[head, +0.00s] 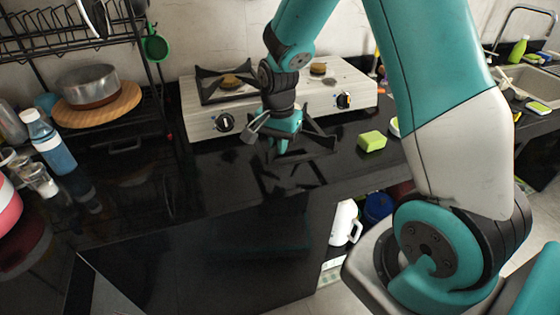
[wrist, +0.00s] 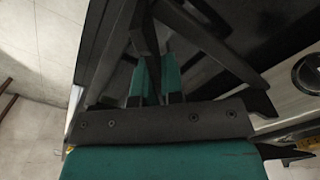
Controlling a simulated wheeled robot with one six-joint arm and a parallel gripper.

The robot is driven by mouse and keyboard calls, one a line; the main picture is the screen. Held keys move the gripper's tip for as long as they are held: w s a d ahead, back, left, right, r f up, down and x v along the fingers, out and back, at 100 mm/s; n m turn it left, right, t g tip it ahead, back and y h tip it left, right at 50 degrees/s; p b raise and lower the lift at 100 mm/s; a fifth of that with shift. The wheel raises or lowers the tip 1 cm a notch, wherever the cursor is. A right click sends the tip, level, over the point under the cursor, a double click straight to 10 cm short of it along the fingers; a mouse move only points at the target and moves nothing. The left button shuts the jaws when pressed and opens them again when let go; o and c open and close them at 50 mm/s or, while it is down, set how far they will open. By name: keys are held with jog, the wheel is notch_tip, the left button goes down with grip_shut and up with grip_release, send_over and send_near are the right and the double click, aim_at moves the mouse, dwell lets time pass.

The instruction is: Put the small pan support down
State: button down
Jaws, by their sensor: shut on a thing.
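My gripper (head: 283,143) is at the front of the stove, low over the black counter. It is shut on the small pan support (head: 319,138), a black metal frame with angled bars. In the wrist view, my teal fingers (wrist: 159,82) are among the dark bars of the pan support (wrist: 206,42). The exact grip point is partly hidden. I cannot tell whether the support touches the counter.
The two-burner stove (head: 205,120) stands behind; its left burner bears another black support (head: 208,90), its right burner (head: 318,69) is bare. A green sponge (head: 371,141) lies to the right. A bottle (head: 52,145) stands left.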

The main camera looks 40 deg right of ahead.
aim_at(279, 171)
jog(key=shift+f, duration=3)
jog(key=shift+f, duration=0.15)
jog(key=c, duration=1.2)
grip_release()
jog(key=shift+c, duration=0.2)
